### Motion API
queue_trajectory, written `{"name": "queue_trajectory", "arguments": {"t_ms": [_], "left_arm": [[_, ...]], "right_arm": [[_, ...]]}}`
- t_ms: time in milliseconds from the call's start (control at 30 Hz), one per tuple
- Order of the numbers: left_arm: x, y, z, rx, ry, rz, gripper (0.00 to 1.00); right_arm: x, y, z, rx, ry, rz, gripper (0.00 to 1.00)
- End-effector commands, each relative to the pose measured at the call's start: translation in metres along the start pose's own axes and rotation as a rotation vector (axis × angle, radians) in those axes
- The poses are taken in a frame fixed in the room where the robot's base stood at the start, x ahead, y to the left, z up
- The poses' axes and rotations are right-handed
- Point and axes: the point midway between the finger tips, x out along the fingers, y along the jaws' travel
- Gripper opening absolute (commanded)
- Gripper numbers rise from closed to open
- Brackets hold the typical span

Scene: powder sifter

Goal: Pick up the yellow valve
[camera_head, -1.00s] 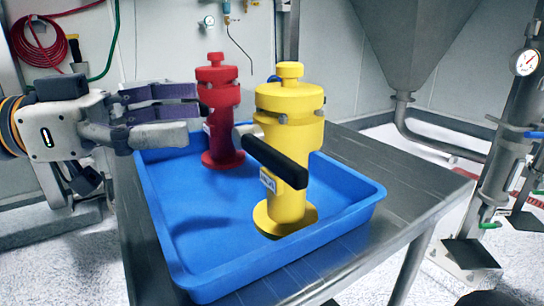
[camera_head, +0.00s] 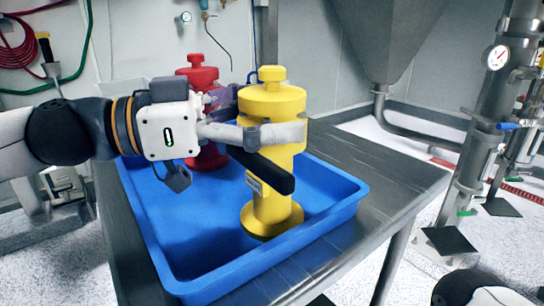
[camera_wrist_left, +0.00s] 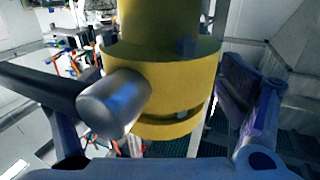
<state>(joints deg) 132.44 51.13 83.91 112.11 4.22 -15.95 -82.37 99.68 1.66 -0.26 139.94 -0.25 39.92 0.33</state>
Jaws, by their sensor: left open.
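The yellow valve (camera_head: 272,185) stands upright in the front right part of the blue tray, its black handle (camera_head: 265,172) pointing toward the lower right. My left gripper (camera_head: 265,118) is open at the valve's upper body. One finger crosses its near side, and the other passes behind it, its tip hidden. In the left wrist view the yellow valve (camera_wrist_left: 170,70) fills the space between the fingers (camera_wrist_left: 155,110), with a grey metal stub (camera_wrist_left: 115,103) in front. I cannot tell whether the fingers touch it. My right gripper is out of view.
A red valve (camera_head: 197,76) stands behind and left in the blue tray (camera_head: 340,215), partly hidden by my left gripper. The tray is on a metal table (camera_head: 395,175) with free room on the right. A steel hopper (camera_head: 385,40) and piping stand behind.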

Motion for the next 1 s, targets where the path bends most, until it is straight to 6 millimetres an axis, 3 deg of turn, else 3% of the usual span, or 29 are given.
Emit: {"name": "queue_trajectory", "arguments": {"t_ms": [67, 100, 467, 733, 1000], "left_arm": [[0.0, 0.0, 0.0, 0.0, 0.0, 0.0, 0.9], [0.0, 0.0, 0.0, 0.0, 0.0, 0.0, 0.85], [-0.001, 0.0, 0.0, 0.0, 0.0, 0.001, 0.04], [-0.001, 0.0, -0.009, 0.006, 0.003, 0.0, 0.03], [-0.001, 0.001, -0.072, 0.01, 0.004, -0.002, 0.03]], "right_arm": [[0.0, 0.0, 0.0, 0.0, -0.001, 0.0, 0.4], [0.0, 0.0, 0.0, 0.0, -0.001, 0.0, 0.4], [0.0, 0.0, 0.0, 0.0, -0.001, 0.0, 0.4], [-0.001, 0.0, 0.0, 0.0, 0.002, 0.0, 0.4], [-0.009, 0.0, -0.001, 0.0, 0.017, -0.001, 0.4]]}}
